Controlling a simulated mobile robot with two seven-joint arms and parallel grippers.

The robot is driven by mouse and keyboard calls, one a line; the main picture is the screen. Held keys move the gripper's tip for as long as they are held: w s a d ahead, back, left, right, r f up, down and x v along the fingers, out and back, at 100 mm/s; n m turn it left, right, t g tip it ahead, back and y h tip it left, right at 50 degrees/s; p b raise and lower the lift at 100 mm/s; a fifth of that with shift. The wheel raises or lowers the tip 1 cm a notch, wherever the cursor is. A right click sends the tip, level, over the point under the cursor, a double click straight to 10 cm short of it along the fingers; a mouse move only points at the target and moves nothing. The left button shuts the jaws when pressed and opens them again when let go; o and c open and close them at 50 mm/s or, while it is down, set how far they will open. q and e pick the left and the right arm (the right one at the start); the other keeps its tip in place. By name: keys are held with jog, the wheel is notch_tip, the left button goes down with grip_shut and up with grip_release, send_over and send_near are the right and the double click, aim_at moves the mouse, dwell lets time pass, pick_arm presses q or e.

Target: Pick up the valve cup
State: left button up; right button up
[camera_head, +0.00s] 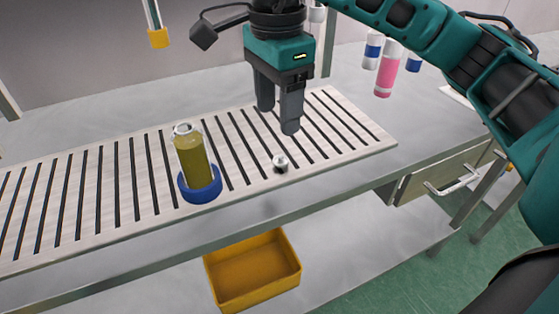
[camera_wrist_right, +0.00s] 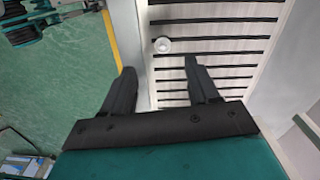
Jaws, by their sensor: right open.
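The valve cup (camera_head: 281,162) is a small silvery round piece with a dark centre, near the front edge of the slotted board. It also shows from above in the right wrist view (camera_wrist_right: 162,45), beyond the fingertips and between their lines. My right gripper (camera_head: 278,120) is open and empty above the board, behind and over the valve cup and not touching it. Its two dark fingers also show in the right wrist view (camera_wrist_right: 160,72). My left gripper is not in view.
A yellow-filled clear can (camera_head: 192,155) stands in a blue ring holder (camera_head: 201,190) on the slotted board (camera_head: 110,232). A yellow bin (camera_head: 253,271) sits on the lower shelf. Pink (camera_head: 388,72) and blue-white bottles stand at the back right.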

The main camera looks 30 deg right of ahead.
send_over(281, 157)
jog(key=f, duration=0.4)
jog(key=shift+s+a, duration=0.2)
jog(key=shift+a, duration=0.2)
jog(key=f, duration=0.3)
jog(key=d+f, duration=0.1)
jog(key=shift+w+f+b, duration=0.2)
jog(key=shift+f+b, duration=0.2)
jog(key=shift+a+f, duration=0.1)
jog(key=shift+f, duration=0.3)
jog(key=c, duration=0.7)
grip_shut()
